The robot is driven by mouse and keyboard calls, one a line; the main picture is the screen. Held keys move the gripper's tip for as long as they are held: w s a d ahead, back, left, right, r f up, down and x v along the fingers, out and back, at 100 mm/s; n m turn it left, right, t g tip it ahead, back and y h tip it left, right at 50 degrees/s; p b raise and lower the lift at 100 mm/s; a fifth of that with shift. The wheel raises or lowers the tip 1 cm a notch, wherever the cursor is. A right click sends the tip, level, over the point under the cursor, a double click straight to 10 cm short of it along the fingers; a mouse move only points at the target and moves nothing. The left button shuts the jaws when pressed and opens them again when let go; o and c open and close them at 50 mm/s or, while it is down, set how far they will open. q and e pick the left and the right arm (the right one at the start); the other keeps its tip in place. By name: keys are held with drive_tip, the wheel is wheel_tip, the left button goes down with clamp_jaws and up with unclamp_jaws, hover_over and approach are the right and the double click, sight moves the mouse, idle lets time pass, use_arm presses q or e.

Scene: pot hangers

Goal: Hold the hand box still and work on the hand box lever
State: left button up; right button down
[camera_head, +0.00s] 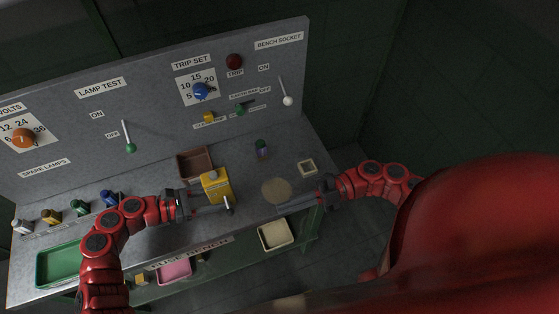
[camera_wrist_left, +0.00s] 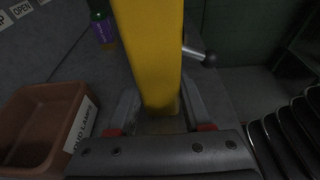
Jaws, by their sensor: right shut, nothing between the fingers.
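The yellow hand box (camera_head: 215,186) stands upright on the bench, right of the brown bin. My left gripper (camera_head: 207,202) has its fingers on either side of the box and appears shut on it. In the left wrist view the box (camera_wrist_left: 152,50) rises between the two fingers. The hand box lever (camera_head: 229,206), a metal rod with a dark knob, sticks out at the box's side; its knob (camera_wrist_left: 209,60) shows at the right in the wrist view. My right gripper (camera_head: 281,208) is shut and empty, low over the bench's front right, apart from the lever.
A brown bin (camera_head: 181,165) sits left of the box. A dark green and purple cylinder (camera_head: 262,149) stands behind. A switch panel (camera_head: 150,80) backs the bench.

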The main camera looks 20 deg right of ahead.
use_arm(q)
drive_tip(key=o, duration=0.5)
drive_tip(key=shift+o, duration=0.2)
drive_tip(key=shift+a, duration=0.1)
